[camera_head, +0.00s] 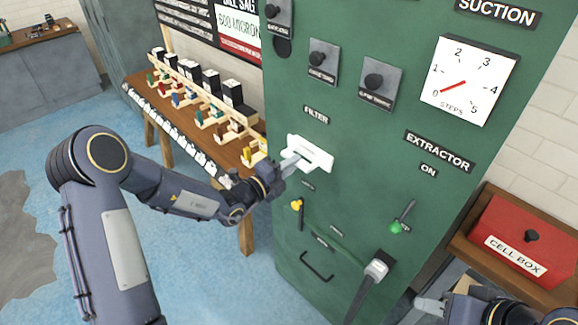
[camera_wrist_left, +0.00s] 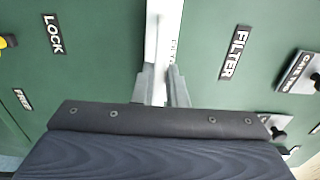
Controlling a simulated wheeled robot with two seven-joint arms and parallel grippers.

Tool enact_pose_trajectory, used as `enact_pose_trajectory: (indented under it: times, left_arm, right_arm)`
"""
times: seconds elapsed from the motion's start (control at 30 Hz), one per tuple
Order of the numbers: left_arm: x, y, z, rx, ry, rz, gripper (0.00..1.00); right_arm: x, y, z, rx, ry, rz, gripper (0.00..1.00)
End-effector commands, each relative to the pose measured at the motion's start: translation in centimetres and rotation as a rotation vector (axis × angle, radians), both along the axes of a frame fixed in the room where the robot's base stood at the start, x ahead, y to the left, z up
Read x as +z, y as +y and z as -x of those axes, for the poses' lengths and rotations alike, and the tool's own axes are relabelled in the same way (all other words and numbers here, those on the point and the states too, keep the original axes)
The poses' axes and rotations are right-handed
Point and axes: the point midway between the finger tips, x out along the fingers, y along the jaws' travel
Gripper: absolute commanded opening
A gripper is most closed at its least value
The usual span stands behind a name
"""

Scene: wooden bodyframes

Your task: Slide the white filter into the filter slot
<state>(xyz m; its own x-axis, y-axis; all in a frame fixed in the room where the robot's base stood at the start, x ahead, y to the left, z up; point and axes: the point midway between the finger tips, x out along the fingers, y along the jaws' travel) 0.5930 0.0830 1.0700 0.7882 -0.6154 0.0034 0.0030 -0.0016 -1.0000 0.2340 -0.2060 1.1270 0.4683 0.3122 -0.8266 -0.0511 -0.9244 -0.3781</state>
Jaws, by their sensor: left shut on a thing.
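The white filter (camera_head: 316,152) is at the front of the green machine, just below the FILTER label. In the left wrist view, the filter (camera_wrist_left: 165,35) is a narrow white strip running up from between the fingers. My left gripper (camera_head: 289,162) is shut on the filter's near edge; its fingers (camera_wrist_left: 163,88) lie on either side of the strip. The filter slot is hidden behind the filter, and I cannot tell how deep the filter sits. My right gripper (camera_head: 431,306) is at the lower right, away from the filter; its jaw opening is unclear.
The green machine (camera_head: 350,210) carries knobs, a STEPS dial (camera_head: 469,80), a yellow lever (camera_head: 297,204) and a green-knobbed lever (camera_head: 397,227). A red cell box (camera_head: 520,240) stands at the right. A wooden bench (camera_head: 180,115) with small coloured items stands at the left.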

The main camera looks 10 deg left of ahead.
Motion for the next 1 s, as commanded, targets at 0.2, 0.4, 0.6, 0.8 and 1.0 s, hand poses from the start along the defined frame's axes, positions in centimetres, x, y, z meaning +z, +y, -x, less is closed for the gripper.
enact_pose_trajectory:
  times: [0.2, 0.4, 0.6, 0.8, 1.0]
  left_arm:
    - [0.1, -0.4, -0.5, 0.000, -0.002, 0.001, 0.00]
    - [0.0, -0.7, -0.9, 0.000, 0.000, 0.001, 0.00]
    - [0.0, -1.0, -1.2, 0.000, -0.001, 0.002, 0.00]
    - [0.0, -1.0, -1.3, 0.001, -0.001, 0.001, 0.29]
    - [0.0, -1.0, -1.3, 0.000, 0.000, 0.000, 0.37]
  right_arm:
    - [0.0, 0.0, 0.0, 0.000, 0.000, 0.000, 0.36]
    - [0.0, 0.0, 0.0, 0.000, 0.000, 0.000, 0.36]
    - [0.0, 0.0, 0.0, 0.000, 0.000, 0.000, 0.36]
    - [0.0, 0.0, 0.0, 0.000, 0.000, 0.000, 0.36]
    - [0.0, 0.0, 0.0, 0.000, 0.000, 0.000, 0.36]
